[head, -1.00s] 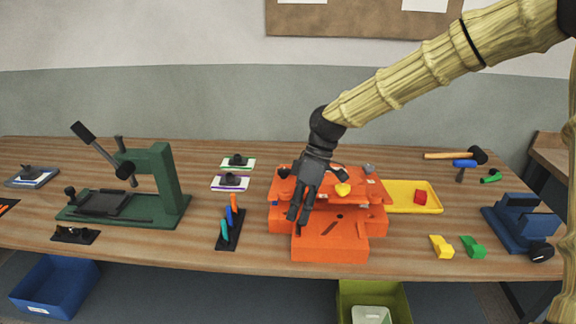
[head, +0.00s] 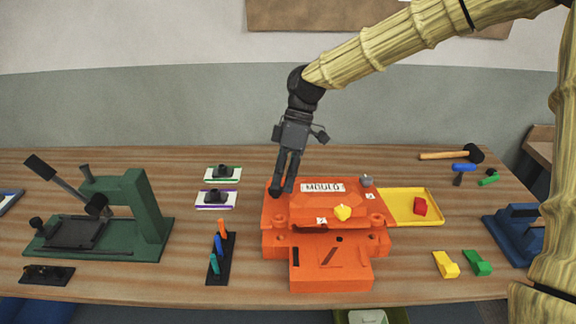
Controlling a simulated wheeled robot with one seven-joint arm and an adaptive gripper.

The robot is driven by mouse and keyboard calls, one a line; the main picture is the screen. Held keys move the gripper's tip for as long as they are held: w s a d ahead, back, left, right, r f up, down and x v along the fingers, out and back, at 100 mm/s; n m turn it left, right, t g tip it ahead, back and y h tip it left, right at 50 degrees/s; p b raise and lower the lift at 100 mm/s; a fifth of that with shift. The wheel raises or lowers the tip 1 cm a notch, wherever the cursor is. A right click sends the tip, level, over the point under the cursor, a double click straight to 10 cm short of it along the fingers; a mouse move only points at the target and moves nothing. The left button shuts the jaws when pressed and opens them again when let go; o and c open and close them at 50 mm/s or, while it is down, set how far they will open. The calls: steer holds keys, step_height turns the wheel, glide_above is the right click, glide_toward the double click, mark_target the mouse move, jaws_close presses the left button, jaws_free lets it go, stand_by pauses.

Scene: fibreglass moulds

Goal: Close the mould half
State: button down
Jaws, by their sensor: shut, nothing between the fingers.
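The orange mould (head: 300,212) stands on the bench in the middle of the head view. A lower orange block (head: 312,277) with a dark slot sticks out toward me. I cannot tell whether the two halves meet all round. My gripper (head: 281,188) points down at the mould's back left corner. Its dark fingers are shut with nothing visible between them. The fingertips overlap the corner in the picture; contact is unclear.
A green press (head: 135,215) and a black rack (head: 221,262) of coloured tools stand left. Yellow (head: 446,264) and green (head: 478,263) blocks lie front right. Bare bench lies between.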

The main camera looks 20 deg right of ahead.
steer(key=s+f+p, duration=0.2)
steer(key=s+f, duration=0.1)
steer(key=f, duration=0.4)
steer(key=shift+s+f+p, duration=0.25)
steer(key=shift+s+p, duration=0.1)
